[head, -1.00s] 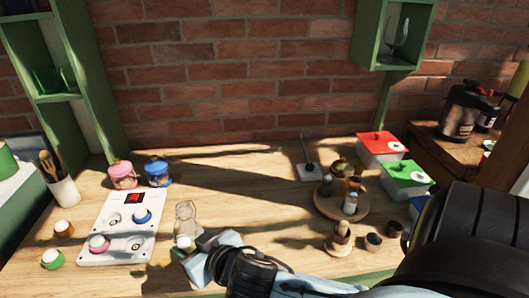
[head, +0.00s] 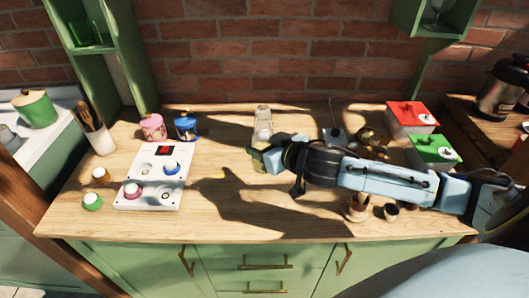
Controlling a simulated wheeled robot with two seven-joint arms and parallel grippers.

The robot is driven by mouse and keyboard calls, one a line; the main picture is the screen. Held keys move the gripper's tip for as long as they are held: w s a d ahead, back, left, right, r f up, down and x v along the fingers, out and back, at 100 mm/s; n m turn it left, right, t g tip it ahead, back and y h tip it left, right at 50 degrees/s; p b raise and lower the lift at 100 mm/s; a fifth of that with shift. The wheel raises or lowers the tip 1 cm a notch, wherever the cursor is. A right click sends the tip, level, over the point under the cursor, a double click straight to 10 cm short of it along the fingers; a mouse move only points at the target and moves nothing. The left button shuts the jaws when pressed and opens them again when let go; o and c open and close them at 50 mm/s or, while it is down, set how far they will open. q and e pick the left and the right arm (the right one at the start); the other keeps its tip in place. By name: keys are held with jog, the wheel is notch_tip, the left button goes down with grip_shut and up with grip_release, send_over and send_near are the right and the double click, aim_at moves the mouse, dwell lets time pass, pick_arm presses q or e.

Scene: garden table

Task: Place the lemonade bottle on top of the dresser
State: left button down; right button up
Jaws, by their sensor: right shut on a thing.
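A clear glass bottle with a pale lower part (head: 263,124), which looks like the lemonade bottle, stands upright in my right gripper (head: 262,158). The gripper is shut on its lower part and hides some of it. A shadow of the arm and gripper falls on the wood below, and the bottle looks raised above the surface. The green cabinet with a wooden top, drawers and doors (head: 320,228) looks like the dresser; the bottle is over the middle of its top. My left gripper is out of view.
A white panel with knobs (head: 152,185), pink jar (head: 152,127) and blue jar (head: 186,126) stand left. Red (head: 411,118) and green (head: 433,150) boxes stand right. Small wooden cups (head: 358,207) are under my right arm. The front middle is clear.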

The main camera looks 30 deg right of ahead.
notch_tip(320, 180, down, 10)
jog(key=shift+d+r+b, duration=0.15)
jog(key=shift+b, duration=0.8)
jog(key=shift+f, duration=0.2)
jog(key=o, duration=1.4)
jog(key=shift+c, duration=0.2)
jog(key=shift+r, duration=0.15)
jog(key=v, duration=1.2)
jog(key=shift+p, duration=0.35)
